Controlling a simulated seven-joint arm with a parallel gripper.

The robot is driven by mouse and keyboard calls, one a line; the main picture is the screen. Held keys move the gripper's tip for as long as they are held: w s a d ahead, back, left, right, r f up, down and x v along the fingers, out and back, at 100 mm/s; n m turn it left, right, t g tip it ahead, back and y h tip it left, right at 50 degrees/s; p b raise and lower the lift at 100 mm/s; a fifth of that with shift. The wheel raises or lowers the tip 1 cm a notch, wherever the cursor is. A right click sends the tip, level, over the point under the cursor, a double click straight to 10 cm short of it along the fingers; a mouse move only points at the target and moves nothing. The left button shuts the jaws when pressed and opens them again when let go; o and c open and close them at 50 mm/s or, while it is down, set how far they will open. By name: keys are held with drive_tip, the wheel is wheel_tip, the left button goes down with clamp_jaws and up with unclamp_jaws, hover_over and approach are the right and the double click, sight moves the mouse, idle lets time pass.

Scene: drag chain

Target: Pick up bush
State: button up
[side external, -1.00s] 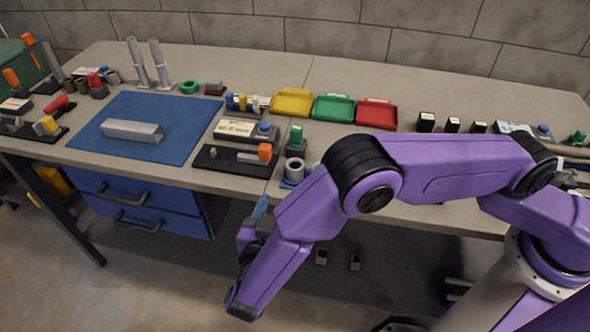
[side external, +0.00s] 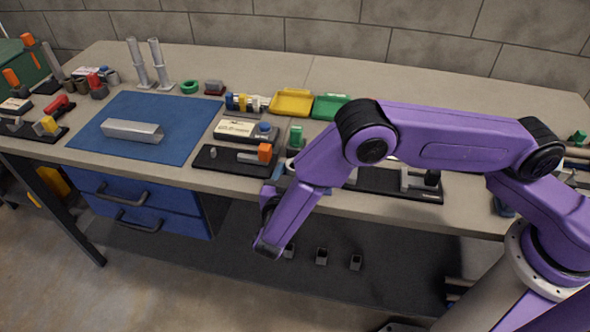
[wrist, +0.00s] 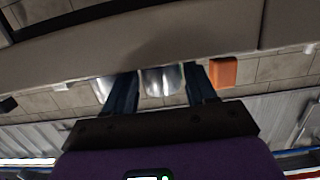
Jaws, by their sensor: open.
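My gripper (wrist: 160,73) is open in the wrist view, with a dark blue finger on each side. A shiny metal cylindrical part (wrist: 163,81), which looks like the bush, shows between the fingers. I cannot tell whether the fingers touch it. Another shiny part (wrist: 103,88) shows left of the left finger. In the side view my arm reaches to the table's front edge and hides the spot where a grey ring-shaped bush stood, so the bush is not clearly visible there. The fingertips are also mostly hidden in that view.
An orange block (side external: 265,152) on a black plate (side external: 225,160) sits close left of my gripper; orange also shows in the wrist view (wrist: 222,72). A green-topped part (side external: 295,138) stands just behind. A black tray (side external: 375,182) lies to the right. The blue mat (side external: 130,105) holds a metal channel (side external: 132,130).

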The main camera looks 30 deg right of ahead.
drive_tip(key=shift+w+d, duration=0.1)
drive_tip(key=shift+d, duration=0.05)
drive_tip(key=c, duration=1)
